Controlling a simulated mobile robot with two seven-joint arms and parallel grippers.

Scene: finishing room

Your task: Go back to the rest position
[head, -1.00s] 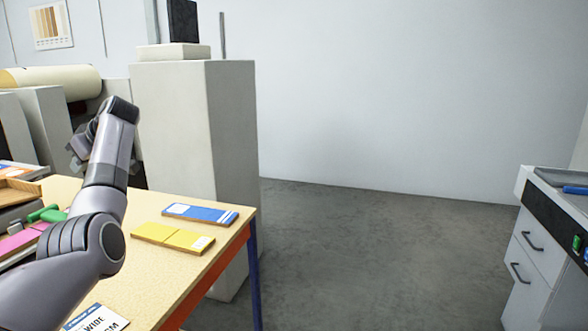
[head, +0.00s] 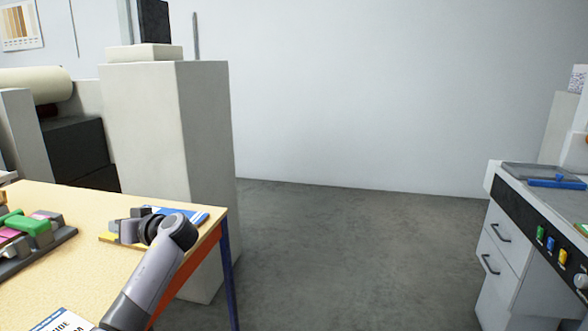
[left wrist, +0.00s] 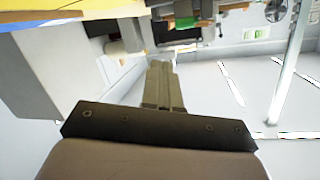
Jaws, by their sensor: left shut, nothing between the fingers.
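My left arm comes in from the bottom of the head view, over the right end of the table (head: 75,255). My left gripper (head: 116,225) points left, above the yellow and blue pads, and partly hides them. In the left wrist view my left gripper (left wrist: 163,75) shows its fingers together, with nothing between them. The blue pad (head: 190,213) and a bit of the yellow pad (head: 106,238) show around the gripper. My right gripper is in neither view.
A grey rack with green and pink items (head: 35,228) lies on the table's left. A pale pillar (head: 165,130) stands behind the table. A white drawer cabinet (head: 505,250) with a blue tool (head: 556,184) stands at right. The floor between (head: 340,250) is clear.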

